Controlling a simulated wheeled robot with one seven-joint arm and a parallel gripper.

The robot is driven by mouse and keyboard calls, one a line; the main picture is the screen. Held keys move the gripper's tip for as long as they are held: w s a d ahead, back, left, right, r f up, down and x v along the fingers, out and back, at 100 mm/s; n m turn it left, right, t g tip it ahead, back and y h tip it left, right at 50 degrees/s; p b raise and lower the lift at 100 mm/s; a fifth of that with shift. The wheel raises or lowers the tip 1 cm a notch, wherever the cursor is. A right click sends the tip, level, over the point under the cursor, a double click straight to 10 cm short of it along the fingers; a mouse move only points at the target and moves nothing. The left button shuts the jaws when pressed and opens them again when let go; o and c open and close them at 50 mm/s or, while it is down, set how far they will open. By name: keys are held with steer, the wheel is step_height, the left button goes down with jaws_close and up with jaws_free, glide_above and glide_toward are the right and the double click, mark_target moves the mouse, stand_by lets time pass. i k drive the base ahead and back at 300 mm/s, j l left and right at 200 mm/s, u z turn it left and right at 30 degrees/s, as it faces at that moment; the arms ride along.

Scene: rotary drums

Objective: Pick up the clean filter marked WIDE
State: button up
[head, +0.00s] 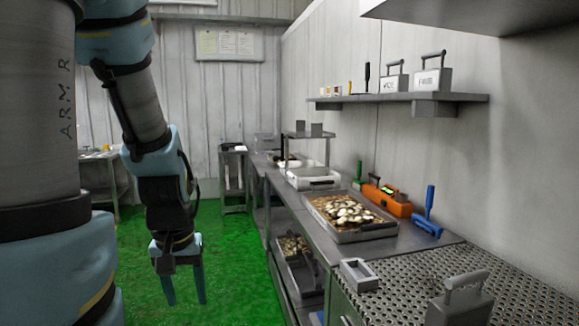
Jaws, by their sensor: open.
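A grey block-shaped filter with a dark top handle (393,84) stands on the wall shelf at the right. Its small label seems to read WIDE. A similar, slightly larger handled filter (431,79) stands just right of it, with a label too small to read surely. My gripper (185,302) hangs down over the green floor at the left, fingers apart with nothing between them. It is far to the left of the shelf and below it.
The shelf (460,98) also holds small upright items. Below it, a steel counter carries a tray of pale pieces (343,236), an orange tool (387,200) and a blue tool (427,216). Another handled block (462,305) stands on the perforated top. Green floor (235,270) lies open left of the counter.

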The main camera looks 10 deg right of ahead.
mark_target(398, 82)
steer(key=i+j+z, duration=0.15)
steer(key=i, duration=0.35)
steer(key=i+j+z, duration=0.15)
steer(key=i, duration=0.4)
